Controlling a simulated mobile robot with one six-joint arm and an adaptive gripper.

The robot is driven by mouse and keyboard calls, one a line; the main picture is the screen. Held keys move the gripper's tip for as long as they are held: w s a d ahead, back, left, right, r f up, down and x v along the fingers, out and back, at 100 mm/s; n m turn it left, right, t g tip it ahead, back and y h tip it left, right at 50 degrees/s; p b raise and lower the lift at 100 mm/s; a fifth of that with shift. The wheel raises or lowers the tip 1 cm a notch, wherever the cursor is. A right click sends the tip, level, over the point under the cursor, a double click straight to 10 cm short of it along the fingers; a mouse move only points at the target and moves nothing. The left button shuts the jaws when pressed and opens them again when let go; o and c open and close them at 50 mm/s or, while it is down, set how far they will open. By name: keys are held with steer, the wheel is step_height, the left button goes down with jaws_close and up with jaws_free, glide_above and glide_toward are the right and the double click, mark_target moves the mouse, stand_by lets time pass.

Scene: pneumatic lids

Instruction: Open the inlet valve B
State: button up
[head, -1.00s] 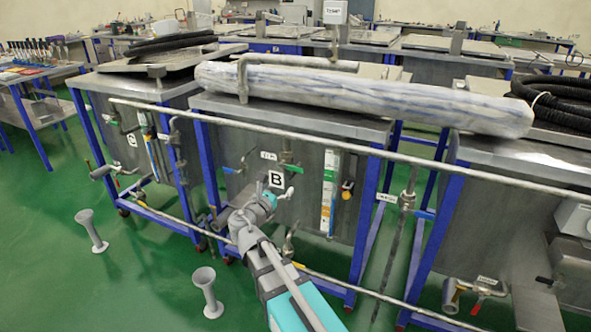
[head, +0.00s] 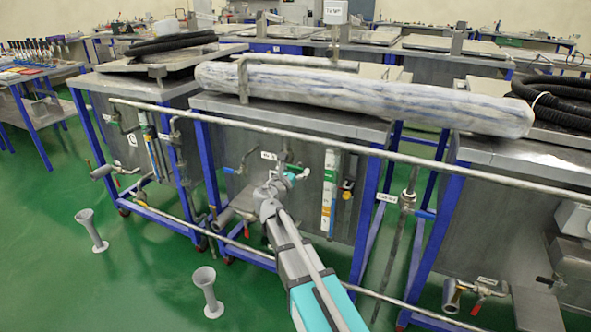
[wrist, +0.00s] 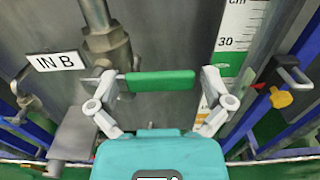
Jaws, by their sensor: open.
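The inlet valve B has a green lever handle (wrist: 160,82) on a grey metal pipe fitting (wrist: 105,42), beside a white "IN B" label (wrist: 56,62). In the wrist view the handle lies level, just ahead of my gripper (wrist: 160,88). The two fingers are spread wide, one near each end of the handle. I cannot tell whether they touch it. In the head view my gripper (head: 287,177) is at the front of the middle tank (head: 228,155), below the "IN B" label (head: 268,156). It hides most of the valve there.
A horizontal pipe (head: 300,139) crosses in front of the tanks just above my gripper. A level scale strip (head: 329,190) and a yellow-handled valve (head: 347,187) are to the right. In the wrist view the yellow handle (wrist: 281,97) sits right of the fingers.

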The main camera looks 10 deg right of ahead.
steer(key=c, duration=1.1)
steer(key=shift+d, duration=0.1)
